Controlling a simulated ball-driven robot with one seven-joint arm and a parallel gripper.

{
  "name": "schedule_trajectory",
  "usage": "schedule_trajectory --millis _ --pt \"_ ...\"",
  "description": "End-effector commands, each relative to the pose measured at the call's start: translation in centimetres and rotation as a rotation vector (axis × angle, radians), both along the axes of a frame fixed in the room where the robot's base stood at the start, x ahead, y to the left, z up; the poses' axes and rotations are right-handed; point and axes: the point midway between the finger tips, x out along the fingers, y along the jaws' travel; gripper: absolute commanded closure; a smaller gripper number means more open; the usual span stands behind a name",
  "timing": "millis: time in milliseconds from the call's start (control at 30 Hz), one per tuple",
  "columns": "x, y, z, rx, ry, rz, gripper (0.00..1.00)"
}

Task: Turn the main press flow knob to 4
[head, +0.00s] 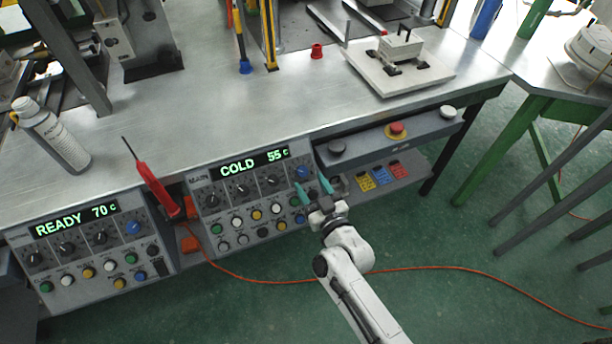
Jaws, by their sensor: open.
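The main press panel (229,220) is the middle control panel on the bench front. It is marked MAIN and its display reads COLD 55 C. Under the display is a row of several knobs: black ones and, at the right end, a blue knob (302,172). Their labels and scale numbers are too small to read, so I cannot tell which one is flow or its setting. My gripper (313,187) has teal fingers, spread apart and empty. It is in front of the panel's right end, just below the blue knob in the picture. I cannot tell whether it touches anything.
Coloured buttons sit below the knobs. A similar panel (96,247) reading READY 70 C is at left. A red-handled tool (159,190) hangs between the panels. A red emergency button (396,129) is on the box at right. An orange cable (440,268) crosses the green floor.

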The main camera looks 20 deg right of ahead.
Motion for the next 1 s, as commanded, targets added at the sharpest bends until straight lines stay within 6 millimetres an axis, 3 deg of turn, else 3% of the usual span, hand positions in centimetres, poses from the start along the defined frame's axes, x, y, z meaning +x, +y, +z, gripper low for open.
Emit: schedule_trajectory --millis 233,633,1000 --pt "3.0 0.2 -0.1 -0.001 0.000 0.001 0.42" --pt "3.6 0.2 0.0 -0.001 0.001 0.001 0.42" --pt "3.6 0.2 0.0 -0.001 0.000 0.001 0.78"
